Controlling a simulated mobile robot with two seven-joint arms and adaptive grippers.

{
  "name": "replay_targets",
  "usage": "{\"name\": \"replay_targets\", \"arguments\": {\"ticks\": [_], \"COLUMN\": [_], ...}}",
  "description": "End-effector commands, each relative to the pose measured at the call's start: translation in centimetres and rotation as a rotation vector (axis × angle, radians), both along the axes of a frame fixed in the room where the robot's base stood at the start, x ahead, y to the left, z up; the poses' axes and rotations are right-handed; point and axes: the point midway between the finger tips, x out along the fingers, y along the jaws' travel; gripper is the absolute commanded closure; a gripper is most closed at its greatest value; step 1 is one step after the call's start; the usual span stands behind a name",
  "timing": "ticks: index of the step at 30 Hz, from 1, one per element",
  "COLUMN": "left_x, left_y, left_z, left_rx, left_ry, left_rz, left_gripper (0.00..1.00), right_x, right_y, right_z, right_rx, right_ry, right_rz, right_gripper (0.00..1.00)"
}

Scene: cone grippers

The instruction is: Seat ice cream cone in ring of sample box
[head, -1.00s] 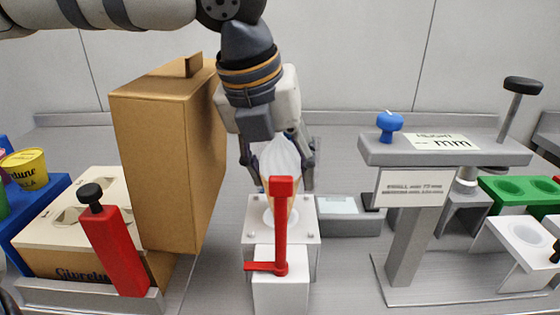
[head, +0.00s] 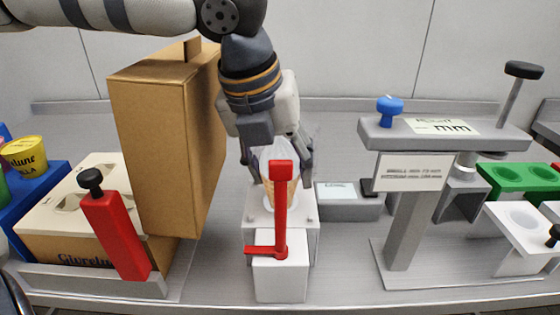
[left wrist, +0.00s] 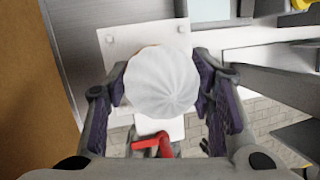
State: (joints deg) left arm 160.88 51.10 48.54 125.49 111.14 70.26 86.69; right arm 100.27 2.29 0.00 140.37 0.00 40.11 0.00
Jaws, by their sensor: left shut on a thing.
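My left gripper (head: 277,162) is shut around an ice cream cone, with a finger on each side. The white swirl (left wrist: 165,82) fills the space between the fingers in the left wrist view. The tan cone (head: 266,187) points down over the white block (head: 300,213), with its lower end at the pale ring on top. The red lever partly hides it, so I cannot tell how deep the tip is. A cream-topped carton (head: 52,215) marked "Givrelune" with recesses in its top stands at left; I cannot tell whether it is the sample box. My right gripper is not in view.
A red lever (head: 281,215) stands in front of the cone. A tall cardboard box (head: 165,150) is close left of my gripper. A grey gauge stand (head: 405,225), a small display (head: 350,190) and green (head: 505,178) and white (head: 520,220) holders are at right.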

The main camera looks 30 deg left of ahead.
Motion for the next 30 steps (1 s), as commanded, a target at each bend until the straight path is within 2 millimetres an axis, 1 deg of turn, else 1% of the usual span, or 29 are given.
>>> {"name": "replay_targets", "arguments": {"ticks": [7,8,9,10,20,22,27,30], "left_x": [0.0,0.0,0.0,0.0,0.0,-0.3,-1.5,-2.0], "left_y": [0.0,0.0,0.0,0.0,0.0,0.1,0.2,0.3], "left_z": [0.0,0.0,0.0,0.0,0.2,1.1,4.7,6.2], "left_rx": [0.0,0.0,0.0,0.0,0.0,0.0,-0.001,0.0], "left_ry": [0.0,0.0,0.0,0.0,-0.001,-0.004,-0.006,-0.003], "left_rz": [0.0,0.0,0.0,0.0,0.0,0.001,0.002,0.001], "left_gripper": [0.67,0.44,0.35,0.28,0.27,0.27,0.27,0.27], "right_x": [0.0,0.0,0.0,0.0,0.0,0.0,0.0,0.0], "right_y": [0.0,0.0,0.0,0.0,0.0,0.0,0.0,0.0], "right_z": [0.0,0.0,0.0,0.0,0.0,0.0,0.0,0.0], "right_rx": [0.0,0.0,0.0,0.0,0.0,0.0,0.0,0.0], "right_ry": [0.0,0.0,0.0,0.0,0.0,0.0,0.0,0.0], "right_rz": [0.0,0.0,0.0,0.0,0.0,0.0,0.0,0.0], "right_gripper": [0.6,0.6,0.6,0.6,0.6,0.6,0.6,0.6]}}
